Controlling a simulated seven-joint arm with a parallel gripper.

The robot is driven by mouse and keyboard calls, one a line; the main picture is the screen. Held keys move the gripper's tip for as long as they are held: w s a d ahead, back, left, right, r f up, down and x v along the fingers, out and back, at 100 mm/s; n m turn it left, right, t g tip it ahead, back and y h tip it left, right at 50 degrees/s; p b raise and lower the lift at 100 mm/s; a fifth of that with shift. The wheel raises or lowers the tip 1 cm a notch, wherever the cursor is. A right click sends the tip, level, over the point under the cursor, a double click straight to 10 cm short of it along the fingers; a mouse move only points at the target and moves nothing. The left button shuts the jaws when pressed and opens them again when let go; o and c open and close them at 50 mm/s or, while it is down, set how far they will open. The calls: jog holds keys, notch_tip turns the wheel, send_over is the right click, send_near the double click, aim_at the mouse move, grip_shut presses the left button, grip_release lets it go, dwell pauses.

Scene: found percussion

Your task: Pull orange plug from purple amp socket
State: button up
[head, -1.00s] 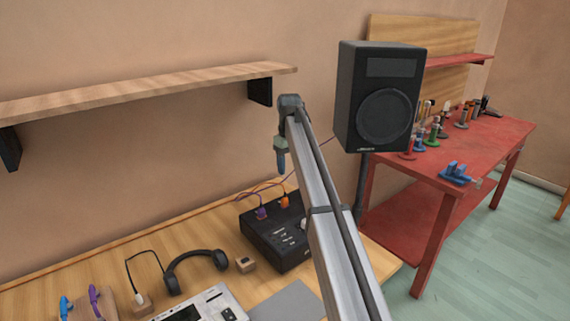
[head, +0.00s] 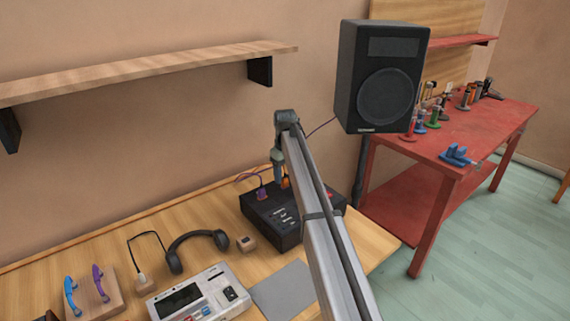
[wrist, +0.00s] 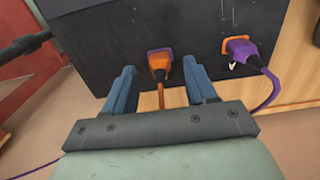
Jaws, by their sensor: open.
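The black amp (head: 275,222) stands on the wooden desk, and its dark face also fills the top of the wrist view (wrist: 95,45). The orange plug (wrist: 159,64) sits in the purple socket (wrist: 160,52), its orange cord running down toward my gripper. In the head view the orange plug (head: 286,183) is partly hidden by my gripper (head: 278,180). My gripper (wrist: 159,70) is open, its blue fingers on either side of the orange plug, with gaps on both sides.
A purple plug (wrist: 243,50) sits in an orange socket right of the orange one, its purple cord hanging down. Headphones (head: 197,243), a small wooden block (head: 246,243) and a grey device (head: 200,293) lie on the desk. A speaker (head: 382,78) stands behind at right.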

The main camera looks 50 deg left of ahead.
jog(key=shift+f, duration=1.05)
grip_shut()
jog(key=shift+r, duration=1.2)
jog(key=shift+r, duration=1.45)
